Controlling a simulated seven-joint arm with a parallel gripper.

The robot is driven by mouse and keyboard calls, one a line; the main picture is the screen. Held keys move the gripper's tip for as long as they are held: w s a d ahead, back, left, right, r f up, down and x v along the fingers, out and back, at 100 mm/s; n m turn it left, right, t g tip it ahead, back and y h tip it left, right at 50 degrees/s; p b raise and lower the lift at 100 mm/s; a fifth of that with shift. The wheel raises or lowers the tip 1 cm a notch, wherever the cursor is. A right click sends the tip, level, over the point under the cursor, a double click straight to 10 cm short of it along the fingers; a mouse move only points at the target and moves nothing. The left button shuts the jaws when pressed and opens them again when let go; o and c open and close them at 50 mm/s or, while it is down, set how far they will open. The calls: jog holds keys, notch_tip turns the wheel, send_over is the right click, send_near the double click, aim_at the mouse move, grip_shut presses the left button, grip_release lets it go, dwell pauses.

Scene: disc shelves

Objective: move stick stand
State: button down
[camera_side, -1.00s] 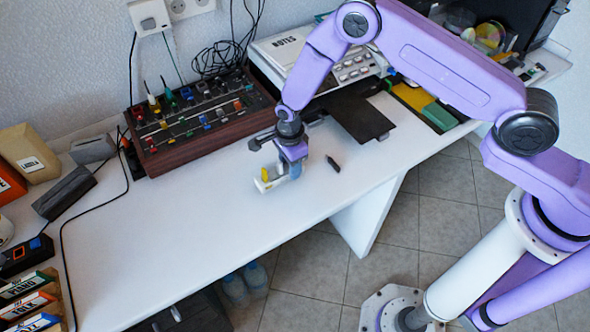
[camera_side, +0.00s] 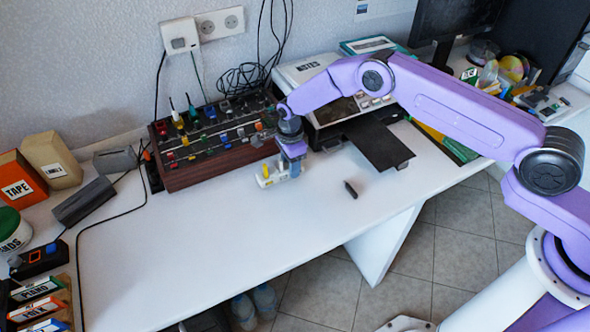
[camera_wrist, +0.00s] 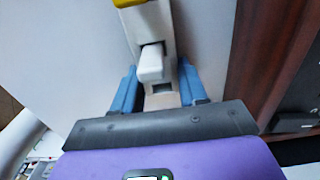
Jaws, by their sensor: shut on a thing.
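The stick stand is a small white block with a yellow piece at its left end; in the side view the stand (camera_side: 276,178) is at the white table in front of the dark mixer. My gripper (camera_side: 294,168) points down over the stand's right end and is shut on it. In the wrist view the stand (camera_wrist: 148,28) runs up from between the blue fingers (camera_wrist: 158,90), with a white post standing from it and the yellow piece at the top edge. I cannot tell if the stand touches the table.
A wood-sided mixer (camera_side: 215,145) stands close behind the gripper. A small black piece (camera_side: 351,189) lies to the right, and a black flat panel (camera_side: 377,145) lies beyond it. Boxes and a grey block (camera_side: 84,200) are at the left. The table's front middle (camera_side: 210,250) is clear.

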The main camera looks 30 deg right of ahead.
jog(key=shift+w, duration=1)
jog(key=c, duration=0.5)
grip_release()
notch_tip(320, 180, up, 17)
jog(key=shift+r, duration=0.2)
